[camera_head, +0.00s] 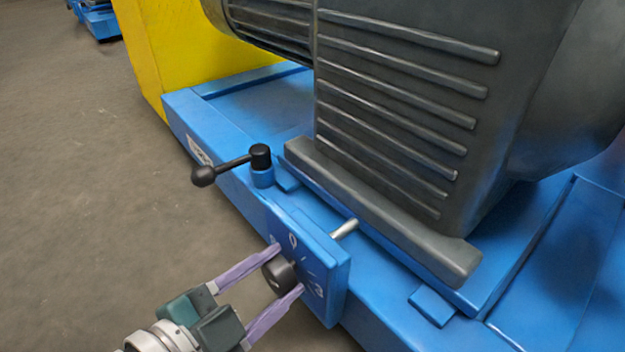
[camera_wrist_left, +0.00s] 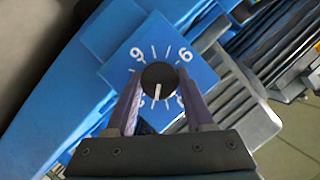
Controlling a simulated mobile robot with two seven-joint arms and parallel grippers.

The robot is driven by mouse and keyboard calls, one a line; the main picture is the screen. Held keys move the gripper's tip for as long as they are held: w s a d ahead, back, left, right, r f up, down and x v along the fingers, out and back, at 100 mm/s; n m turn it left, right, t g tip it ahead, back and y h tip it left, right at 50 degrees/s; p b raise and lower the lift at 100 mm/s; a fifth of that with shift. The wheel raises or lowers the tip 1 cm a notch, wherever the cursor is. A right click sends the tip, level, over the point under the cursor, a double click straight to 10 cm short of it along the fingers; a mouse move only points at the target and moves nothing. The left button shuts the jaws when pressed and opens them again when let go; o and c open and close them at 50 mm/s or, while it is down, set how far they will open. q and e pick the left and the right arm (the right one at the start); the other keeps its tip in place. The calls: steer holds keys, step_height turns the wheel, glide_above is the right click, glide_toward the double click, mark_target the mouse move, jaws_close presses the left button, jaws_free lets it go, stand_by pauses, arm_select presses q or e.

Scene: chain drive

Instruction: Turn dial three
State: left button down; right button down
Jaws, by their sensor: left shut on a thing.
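The dial is a round black knob (camera_head: 279,274) on the face of a blue plate (camera_head: 339,277) with white ticks and numerals. A 0 and a 3 show in the head view. My left gripper (camera_head: 286,269) comes from the lower left, with one purple finger on each side of the knob, shut on it. In the left wrist view the knob (camera_wrist_left: 159,77) sits between the fingertips (camera_wrist_left: 160,84). Its white pointer line points down in that picture, toward the gripper. The numerals at the bottom are partly hidden by the fingers. My right gripper is not in view.
A grey ribbed motor (camera_head: 400,110) stands on a blue frame (camera_head: 240,92) behind the plate. A black-knobbed lever (camera_head: 232,168) sticks out left above the plate, and a metal pin (camera_head: 345,229) lies behind it. A yellow guard (camera_head: 170,50) stands further back. The floor at left is clear.

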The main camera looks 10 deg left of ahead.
arm_select(q)
steer(key=m+t+y, duration=0.1)
steer(key=m, duration=0.1)
steer(key=shift+m, duration=0.3)
steer(key=shift+m+t, duration=0.9)
steer(key=shift+m, duration=0.5)
steer(key=shift+c, duration=1.4)
jaws_free()
steer(key=shift+s+f, duration=0.1)
steer(key=p+v, duration=0.3)
steer(key=v, duration=0.7)
steer(key=shift+p, duration=0.3)
